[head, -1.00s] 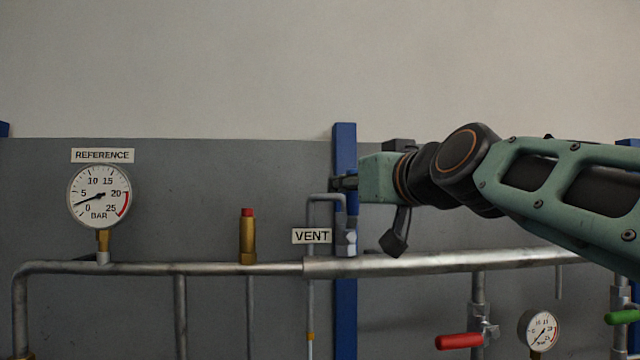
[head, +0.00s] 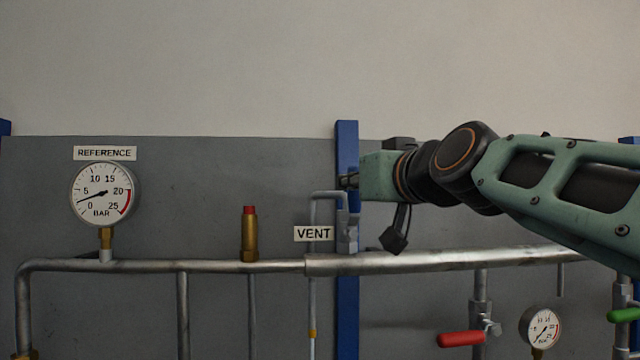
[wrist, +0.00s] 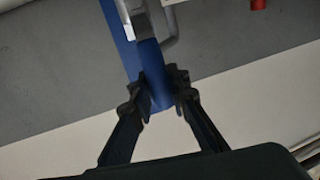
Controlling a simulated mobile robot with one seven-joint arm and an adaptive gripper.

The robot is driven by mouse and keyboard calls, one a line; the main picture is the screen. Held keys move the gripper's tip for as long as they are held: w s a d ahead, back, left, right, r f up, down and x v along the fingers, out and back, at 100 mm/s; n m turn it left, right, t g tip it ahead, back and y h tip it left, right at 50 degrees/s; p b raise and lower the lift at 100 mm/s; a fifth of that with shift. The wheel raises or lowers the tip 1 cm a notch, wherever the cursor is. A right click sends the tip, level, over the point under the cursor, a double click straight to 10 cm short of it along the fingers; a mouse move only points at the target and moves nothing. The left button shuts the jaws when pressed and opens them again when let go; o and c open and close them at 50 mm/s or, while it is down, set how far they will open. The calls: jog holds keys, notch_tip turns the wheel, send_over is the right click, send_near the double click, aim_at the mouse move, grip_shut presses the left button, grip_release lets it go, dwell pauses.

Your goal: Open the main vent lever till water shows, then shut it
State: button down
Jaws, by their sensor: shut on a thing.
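The vent valve (head: 348,234) stands on the main pipe (head: 430,261), right of the VENT label (head: 314,233) and in front of a blue post. It also shows at the top of the wrist view (wrist: 136,18). A thin vent pipe (head: 328,194) bends left from above the valve and runs down. My gripper (head: 349,182) is above the valve, in front of the post. No water can be made out.
The blue post (head: 347,310) is close behind my fingers. A REFERENCE gauge (head: 102,193) and a brass red-capped fitting (head: 249,235) stand left on the pipe. A red lever (head: 461,339), small gauge (head: 541,328) and green lever (head: 623,315) are low right. The wall above is clear.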

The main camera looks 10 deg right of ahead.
jog(key=shift+d+f, duration=0.1)
jog(key=d+f+m+t+h+b, duration=0.2)
jog(key=d+f+m+b, duration=0.6)
jog(key=m+b, duration=0.8)
jog(key=shift+d+f+m+t+h, duration=0.35)
jog(key=shift+m+h, duration=0.35)
jog(key=shift+m, duration=1.4)
jog(key=shift+f, duration=0.1)
jog(key=c, duration=1.8)
grip_release()
jog(key=shift+s, duration=0.15)
